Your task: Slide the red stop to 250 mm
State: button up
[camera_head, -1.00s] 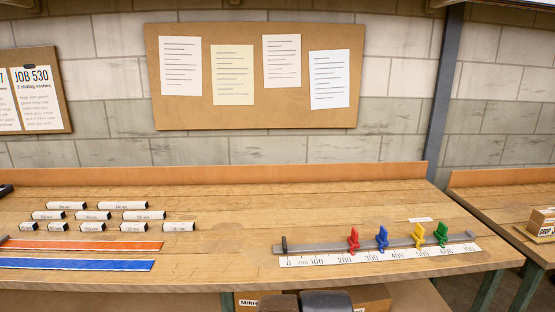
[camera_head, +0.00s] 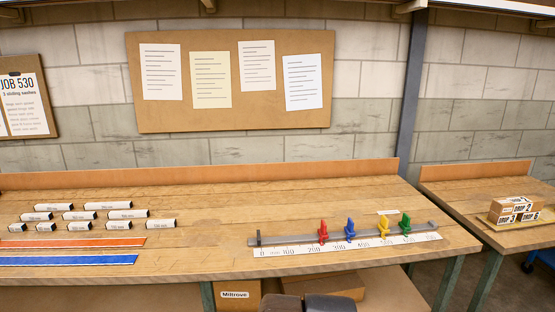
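The red stop (camera_head: 323,232) stands upright on a grey rail (camera_head: 277,239) at the right part of the bench. It sits above the stretch of the white scale (camera_head: 273,252) between the 200 and 300 labels, seemingly nearer 200. A blue stop (camera_head: 350,230) stands close to its right, then a yellow stop (camera_head: 383,228) and a green stop (camera_head: 405,225). A dark end post (camera_head: 258,238) marks the rail's left end near 0. My gripper is not in view; only dark parts, probably of my own body, show at the bottom edge.
Several labelled blocks (camera_head: 83,214) and orange (camera_head: 75,242) and blue (camera_head: 70,260) strips lie on the left of the bench (camera_head: 205,233). The bench middle is clear. A small white card (camera_head: 388,212) lies behind the rail. Boxes (camera_head: 515,209) stand on a second bench at right.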

aim_at(321, 231)
jog(key=k+j, duration=0.1)
jog(key=l, duration=0.15)
jog(key=i+l, duration=0.1)
jog(key=i, duration=0.4)
jog(key=i+u, duration=0.15)
jog(key=i, duration=0.3)
